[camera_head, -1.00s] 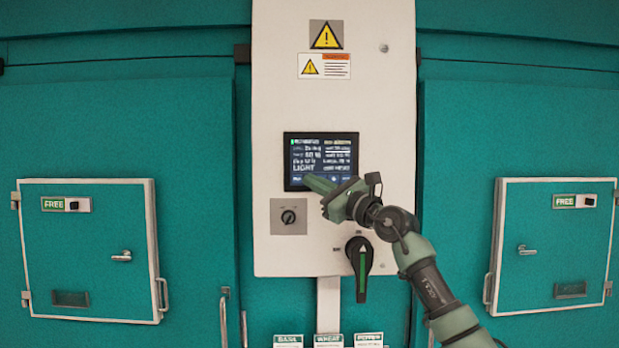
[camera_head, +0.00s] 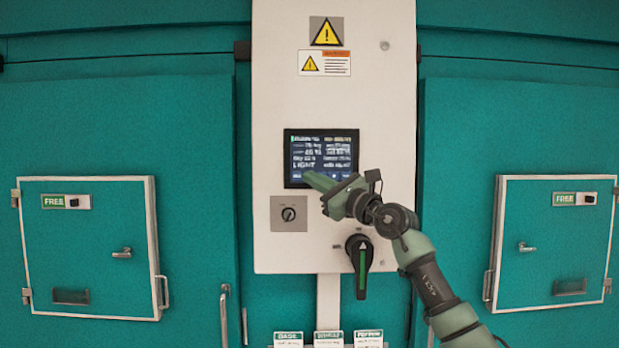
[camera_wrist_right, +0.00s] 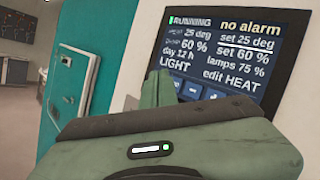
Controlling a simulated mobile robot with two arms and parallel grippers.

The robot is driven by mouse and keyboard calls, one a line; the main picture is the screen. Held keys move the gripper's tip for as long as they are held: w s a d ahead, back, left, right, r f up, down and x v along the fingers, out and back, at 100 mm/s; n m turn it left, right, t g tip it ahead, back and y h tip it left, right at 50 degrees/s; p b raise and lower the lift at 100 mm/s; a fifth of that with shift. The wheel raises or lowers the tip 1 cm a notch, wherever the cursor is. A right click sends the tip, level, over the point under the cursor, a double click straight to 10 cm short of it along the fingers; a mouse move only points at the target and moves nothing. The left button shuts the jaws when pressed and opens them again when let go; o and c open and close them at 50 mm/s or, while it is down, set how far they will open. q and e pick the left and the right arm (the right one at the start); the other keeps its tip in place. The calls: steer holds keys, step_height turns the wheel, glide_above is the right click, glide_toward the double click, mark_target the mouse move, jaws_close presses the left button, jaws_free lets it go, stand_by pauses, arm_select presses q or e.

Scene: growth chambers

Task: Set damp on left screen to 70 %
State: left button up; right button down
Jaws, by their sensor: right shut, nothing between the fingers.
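A dark screen (camera_head: 321,158) is set in the white panel at the centre of the head view. In the right wrist view the screen (camera_wrist_right: 232,50) reads RUNNING, no alarm, 25 deg with set 25 deg underlined, 60 % with set 60 %, day 12 h, lamps 75 %, LIGHT and edit HEAT. A row of blue buttons (camera_wrist_right: 193,90) runs along its lower edge. My right gripper (camera_head: 310,180) is shut and empty, its tips at the screen's lower left corner. The fingers (camera_wrist_right: 156,90) hide part of the button row. I cannot tell if they touch. My left gripper is not in view.
Below the screen are a small key switch (camera_head: 289,214) and a black rotary handle (camera_head: 359,262) close under my right arm. Teal chamber doors marked FREE (camera_head: 85,250) (camera_head: 555,245) flank the white panel (camera_head: 280,80). Warning signs (camera_head: 326,46) sit above the screen.

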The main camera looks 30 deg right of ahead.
steer(key=shift+w, duration=0.1)
stand_by(0.8)
steer(key=shift+w+d+p, duration=0.2)
steer(key=shift+w+p, duration=0.05)
steer(key=shift+p, duration=0.05)
steer(key=shift+w+d, duration=0.15)
steer(key=shift+w, duration=0.1)
stand_by(0.6)
steer(key=shift+s, duration=0.1)
steer(key=shift+s+a, duration=0.35)
steer(key=shift+s, duration=0.2)
steer(key=shift+s+a+b, duration=0.35)
steer(key=shift+s+a, duration=0.1)
steer(key=shift+s, duration=0.25)
steer(key=shift+s+a+b, duration=0.35)
steer(key=shift+s+a, duration=0.1)
steer(key=shift+s, duration=0.25)
steer(key=shift+s+a+b, duration=0.35)
steer(key=shift+s+a, duration=0.1)
steer(key=shift+s, duration=0.25)
